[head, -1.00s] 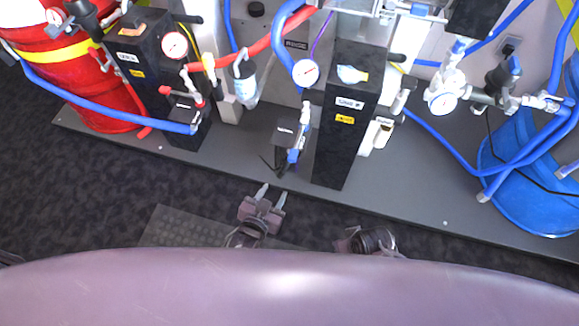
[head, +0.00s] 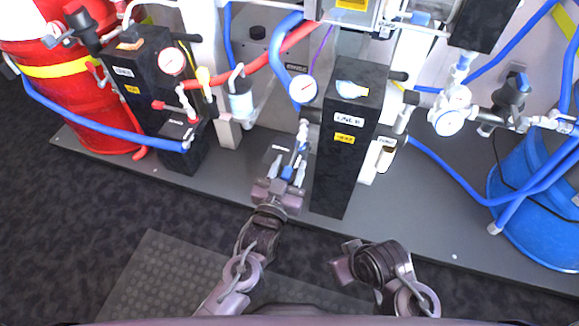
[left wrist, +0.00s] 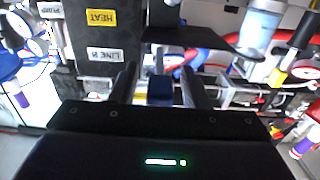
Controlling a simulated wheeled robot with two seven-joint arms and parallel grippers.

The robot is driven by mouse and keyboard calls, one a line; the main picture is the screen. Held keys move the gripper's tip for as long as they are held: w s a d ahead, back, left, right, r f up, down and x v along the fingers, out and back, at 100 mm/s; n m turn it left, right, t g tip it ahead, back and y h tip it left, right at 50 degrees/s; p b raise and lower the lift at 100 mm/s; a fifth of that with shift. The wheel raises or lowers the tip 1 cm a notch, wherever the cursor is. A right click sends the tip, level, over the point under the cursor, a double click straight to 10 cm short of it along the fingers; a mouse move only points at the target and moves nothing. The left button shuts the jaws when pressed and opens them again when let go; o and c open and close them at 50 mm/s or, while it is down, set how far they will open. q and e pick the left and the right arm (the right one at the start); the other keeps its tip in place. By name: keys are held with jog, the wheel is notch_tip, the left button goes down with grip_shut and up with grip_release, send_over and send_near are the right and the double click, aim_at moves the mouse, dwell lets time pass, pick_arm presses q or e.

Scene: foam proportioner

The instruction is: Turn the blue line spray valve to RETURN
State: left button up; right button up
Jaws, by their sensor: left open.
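In the left wrist view a blue block, likely the same handle (left wrist: 160,90), sits between the two spread fingers (left wrist: 158,80), with gaps on both sides. The left gripper is open. The valve's position marking is too small to read. My right gripper (head: 345,262) hangs low near the platform's front edge, empty; its jaws are unclear.
A pressure gauge (head: 303,90) and blue hose stand above the valve. The red-line box (head: 183,140) and red drum (head: 75,95) are at left. A blue drum (head: 540,200) is at right. The grey platform (head: 425,215) is bare in front.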

pick_arm(q)
jog(key=shift+w, duration=0.25)
grip_shut()
dwell(0.3)
